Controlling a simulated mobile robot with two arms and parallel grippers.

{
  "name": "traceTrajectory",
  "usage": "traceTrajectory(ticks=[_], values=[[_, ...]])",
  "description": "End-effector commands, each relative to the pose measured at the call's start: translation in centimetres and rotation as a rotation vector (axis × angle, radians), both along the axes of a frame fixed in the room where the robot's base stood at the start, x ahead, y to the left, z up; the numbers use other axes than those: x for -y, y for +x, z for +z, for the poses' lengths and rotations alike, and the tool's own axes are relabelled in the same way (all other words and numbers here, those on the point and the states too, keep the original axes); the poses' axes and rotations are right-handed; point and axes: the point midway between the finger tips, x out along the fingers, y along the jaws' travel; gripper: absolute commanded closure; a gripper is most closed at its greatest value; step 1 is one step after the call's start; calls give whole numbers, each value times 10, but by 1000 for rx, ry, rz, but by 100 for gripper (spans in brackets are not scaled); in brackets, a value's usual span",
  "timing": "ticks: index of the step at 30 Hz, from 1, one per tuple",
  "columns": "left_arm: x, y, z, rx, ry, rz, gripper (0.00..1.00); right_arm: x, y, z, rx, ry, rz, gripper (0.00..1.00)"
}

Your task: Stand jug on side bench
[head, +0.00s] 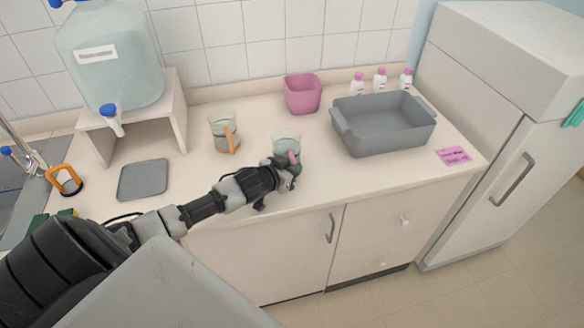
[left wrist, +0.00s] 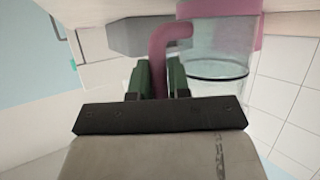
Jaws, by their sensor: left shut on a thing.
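A clear jug (head: 287,143) with a pink handle stands upright at the bench's front middle, at my left gripper (head: 290,172). In the left wrist view the jug (left wrist: 222,60) shows at the upper right, with a dark line around its glass. My left gripper (left wrist: 160,80) is shut on its pink handle (left wrist: 160,55). Whether the jug's base touches the bench (head: 330,180) is hidden by the gripper. A second clear jug (head: 222,130) with an orange handle stands to the left. My right gripper is not in view.
A grey basin (head: 385,125) stands to the right, a pink tub (head: 303,93) behind, and several small bottles (head: 380,80) at the back. A grey mat (head: 143,180) and a water tank (head: 110,55) on a stand are left.

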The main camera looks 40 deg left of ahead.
Motion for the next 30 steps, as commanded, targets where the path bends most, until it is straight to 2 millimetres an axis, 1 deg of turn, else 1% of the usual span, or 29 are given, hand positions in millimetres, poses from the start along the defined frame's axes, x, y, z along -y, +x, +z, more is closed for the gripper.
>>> traceTrajectory(ticks=[2,3,8,14,17,19,23,30], values=[[0,1,0,4,0,0,100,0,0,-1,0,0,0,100],[0,0,-3,0,0,0,81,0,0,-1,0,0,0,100],[0,0,-2,0,0,0,57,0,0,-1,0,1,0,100],[0,0,-2,0,0,0,57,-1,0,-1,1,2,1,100],[0,0,2,0,0,0,57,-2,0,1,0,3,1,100],[-1,-5,1,-1,0,0,57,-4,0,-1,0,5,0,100],[-2,-20,7,-1,0,-1,57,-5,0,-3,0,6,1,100],[-7,-60,23,-3,2,-2,57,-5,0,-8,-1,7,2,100]])
